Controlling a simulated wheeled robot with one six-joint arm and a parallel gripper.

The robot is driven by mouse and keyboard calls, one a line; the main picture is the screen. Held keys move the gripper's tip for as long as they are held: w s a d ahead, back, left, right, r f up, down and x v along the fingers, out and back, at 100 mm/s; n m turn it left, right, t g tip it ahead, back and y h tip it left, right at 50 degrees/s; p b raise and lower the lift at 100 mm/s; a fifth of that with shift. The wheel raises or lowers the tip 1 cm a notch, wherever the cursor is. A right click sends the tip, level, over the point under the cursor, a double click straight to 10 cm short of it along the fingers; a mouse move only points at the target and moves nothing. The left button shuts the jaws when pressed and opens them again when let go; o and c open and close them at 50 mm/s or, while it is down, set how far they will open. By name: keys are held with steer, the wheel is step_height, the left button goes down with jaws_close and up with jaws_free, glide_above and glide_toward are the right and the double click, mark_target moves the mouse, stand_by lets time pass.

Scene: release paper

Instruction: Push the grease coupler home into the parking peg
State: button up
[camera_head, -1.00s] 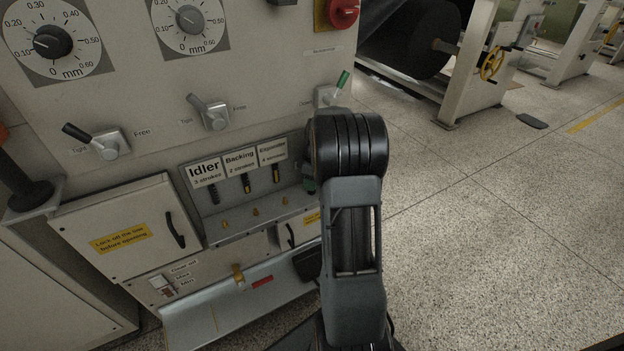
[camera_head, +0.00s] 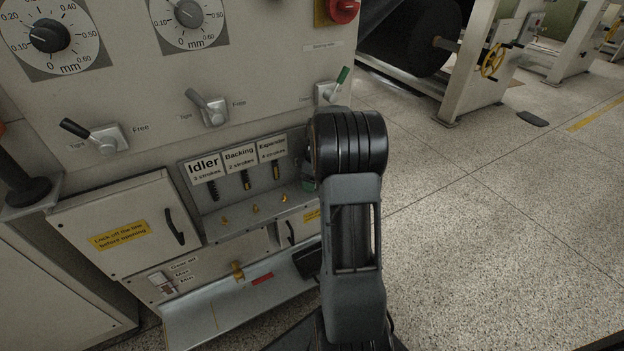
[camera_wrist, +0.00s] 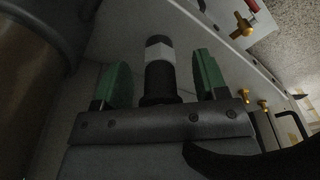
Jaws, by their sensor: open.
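In the wrist view, my gripper (camera_wrist: 162,62) is open, with one green-padded finger on each side of a black cylinder with a white band (camera_wrist: 159,68). This looks like the grease coupler. Gaps show between it and both pads. It stands out from the pale panel surface, and I cannot tell how deep it is seated. The parking peg is not visible as a separate part.
The recess holds Idler, Backing and Expander labels (camera_head: 239,160) above hanging fittings, with brass nipples (camera_head: 256,210) on its ledge. A handled door (camera_head: 120,225) is at left. A brass tap (camera_head: 238,270) and a red strip (camera_head: 262,279) are by the lower tray (camera_head: 200,318). Open floor is at right.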

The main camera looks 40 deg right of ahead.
step_height(320, 180, up, 14)
steer(key=s+d+p, duration=0.1)
steer(key=p, duration=0.4)
steer(key=shift+s, duration=0.2)
steer(key=shift+d+f, duration=0.1)
steer(key=shift+f, duration=0.05)
